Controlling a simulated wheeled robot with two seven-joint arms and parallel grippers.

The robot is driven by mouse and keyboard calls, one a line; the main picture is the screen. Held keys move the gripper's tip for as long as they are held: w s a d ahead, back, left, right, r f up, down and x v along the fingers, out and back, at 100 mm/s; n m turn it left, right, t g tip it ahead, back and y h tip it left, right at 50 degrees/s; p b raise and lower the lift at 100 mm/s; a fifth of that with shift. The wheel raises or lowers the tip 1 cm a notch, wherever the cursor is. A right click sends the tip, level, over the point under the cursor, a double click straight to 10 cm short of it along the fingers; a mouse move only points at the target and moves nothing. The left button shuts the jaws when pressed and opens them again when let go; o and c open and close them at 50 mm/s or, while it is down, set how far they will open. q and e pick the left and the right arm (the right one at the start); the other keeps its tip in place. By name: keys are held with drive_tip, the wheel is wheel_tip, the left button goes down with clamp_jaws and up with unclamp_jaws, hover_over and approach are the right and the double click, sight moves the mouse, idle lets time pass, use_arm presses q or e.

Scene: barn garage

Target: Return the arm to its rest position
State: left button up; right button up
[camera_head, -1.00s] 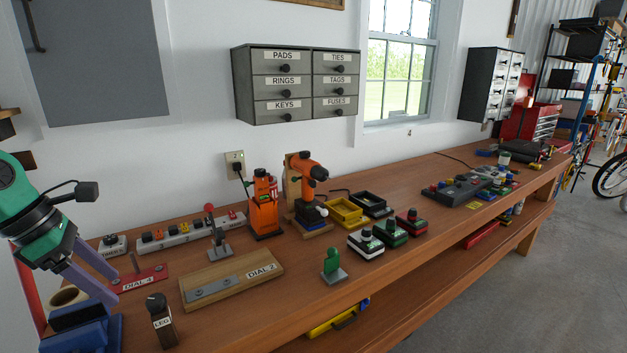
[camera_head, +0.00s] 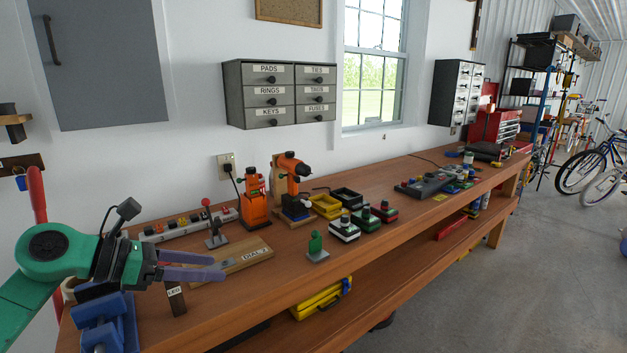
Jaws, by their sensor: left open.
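My left arm is green and black and comes in from the left edge. My left gripper (camera_head: 217,267) has purple fingers that are apart and point right, with nothing between them. It hangs over the near left end of the workbench, in front of the wooden DIAL 2 board (camera_head: 236,261) and partly over it in the picture. The LEG block (camera_head: 175,299) stands just below the fingers in the picture. My right gripper is not in view.
A blue vise (camera_head: 103,322) sits under my left arm. The workbench (camera_head: 290,272) carries a power strip (camera_head: 182,228), an orange drill on a stand (camera_head: 290,172), a green figure-shaped piece (camera_head: 315,245) and coloured boxes. Wall drawers (camera_head: 278,92) hang above. Open floor lies at right.

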use_arm(q)
drive_tip(key=w+d+r+n+t+h, duration=0.3)
drive_tip(key=d+r+n+t, duration=0.15)
drive_tip(key=n+t, duration=0.6)
drive_tip(key=w+a+f+n+t+y, duration=0.1)
drive_tip(key=a+f+n+y, duration=0.35)
drive_tip(key=n, duration=0.45)
drive_tip(key=w+a+f+n+t+y, duration=0.1)
drive_tip(key=a+f+n+t+y, duration=0.15)
drive_tip(key=n+y, duration=0.5)
drive_tip(key=s+a+f+n+g+y, duration=0.2)
drive_tip(key=s+f+n+g, duration=0.1)
drive_tip(key=f+n, duration=0.3)
drive_tip(key=s+a+f+n+g+y, duration=0.25)
drive_tip(key=f+n+g, duration=0.2)
drive_tip(key=f, duration=0.35)
drive_tip(key=s+d+f+n+g+h, duration=0.35)
drive_tip(key=s+f+n+g, duration=0.45)
drive_tip(key=s+f, duration=0.9)
drive_tip(key=s+f+m+g, duration=0.2)
drive_tip(key=s+f+g, duration=0.1)
drive_tip(key=f, duration=1.6)
drive_tip(key=s+a+f+g, duration=0.1)
drive_tip(key=s+a+f, duration=0.1)
drive_tip(key=s+f, duration=1.4)
drive_tip(key=shift+s+a+f+y, duration=0.2)
drive_tip(key=shift+s+y, duration=0.1)
drive_tip(key=shift+s, duration=0.55)
